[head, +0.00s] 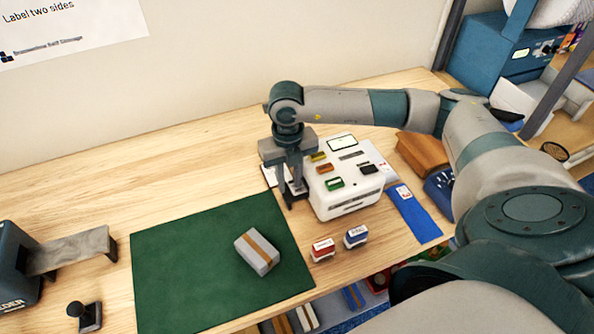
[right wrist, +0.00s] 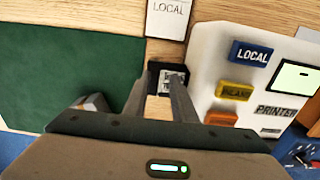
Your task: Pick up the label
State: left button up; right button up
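A white card or label reading LOCAL (right wrist: 168,17) lies on the wood at the top of the right wrist view. In the head view a white piece (head: 268,177), apparently the same one, shows just left of my right gripper. My right gripper (head: 293,190) points down beside the left side of the white label printer (head: 345,205). Its two fingers stand apart. In the right wrist view a small dark block with a pale face (right wrist: 167,77) shows at the fingertips; I cannot tell whether they touch it. My left gripper is out of view.
A grey parcel with brown tape (head: 258,251) lies on the green mat (head: 190,265). A red stamp (head: 322,249) and a blue stamp (head: 356,236) stand before the printer. A blue strip (head: 415,215) lies to its right. Bare wood is free behind the mat.

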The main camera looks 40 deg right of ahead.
dwell(0.3)
grip_shut()
jog(key=shift+r+b, duration=0.35)
jog(key=shift+r, duration=0.15)
notch_tip(320, 180, up, 9)
jog(key=b, duration=0.3)
dwell(0.5)
